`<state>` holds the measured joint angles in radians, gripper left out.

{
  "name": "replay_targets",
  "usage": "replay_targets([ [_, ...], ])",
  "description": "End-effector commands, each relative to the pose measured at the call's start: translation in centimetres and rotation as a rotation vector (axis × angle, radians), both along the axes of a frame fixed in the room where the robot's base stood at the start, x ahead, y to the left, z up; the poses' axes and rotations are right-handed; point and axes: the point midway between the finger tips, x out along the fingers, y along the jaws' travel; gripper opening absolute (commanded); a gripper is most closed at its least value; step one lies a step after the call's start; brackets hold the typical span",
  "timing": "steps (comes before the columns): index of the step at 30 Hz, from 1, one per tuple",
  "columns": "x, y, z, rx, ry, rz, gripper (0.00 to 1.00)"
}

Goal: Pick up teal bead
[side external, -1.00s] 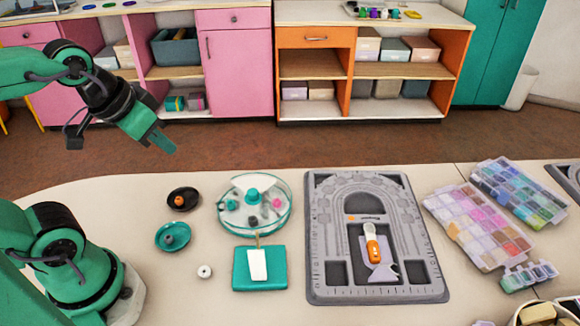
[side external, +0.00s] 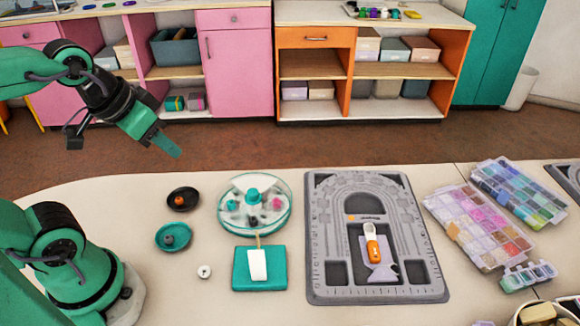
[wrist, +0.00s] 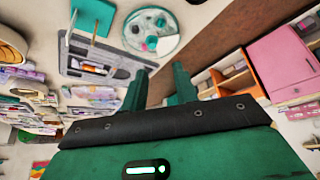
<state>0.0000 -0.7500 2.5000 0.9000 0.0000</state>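A round clear tray with a teal rim (side external: 287,222) stands on the table and holds several small pieces, including a pink one (side external: 277,204) and grey ones. A teal piece (side external: 253,196) shows near its middle. I cannot tell whether that is the teal bead or part of the tray. The tray also shows in the wrist view (wrist: 172,50), with teal inside. My gripper (side external: 167,146) is high above the table, to the left of the tray and well apart from it. In the wrist view its two fingers (wrist: 160,70) stand apart with nothing between them.
A black dish (side external: 172,206) with an orange bead and a teal dish (side external: 160,242) with a grey bead sit left of the tray. A white bead (side external: 204,271), a teal pad (side external: 242,280) and a grey bead board (side external: 318,245) lie nearby. Bead boxes (side external: 470,235) stand right.

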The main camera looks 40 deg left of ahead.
Motion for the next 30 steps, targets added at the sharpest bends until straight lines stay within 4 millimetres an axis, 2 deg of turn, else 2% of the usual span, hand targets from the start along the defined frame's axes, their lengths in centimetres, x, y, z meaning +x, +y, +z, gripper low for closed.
replay_targets([
  [8,0.1,0.0,-0.1,0.007,0.004,-0.012,0.29],
  [14,1.0,0.1,-0.5,0.057,0.034,-0.109,0.29],
  [20,2.7,0.1,-1.6,0.155,0.092,-0.320,0.29],
  [30,6.1,0.3,-4.7,0.319,0.202,-0.778,0.29],
])
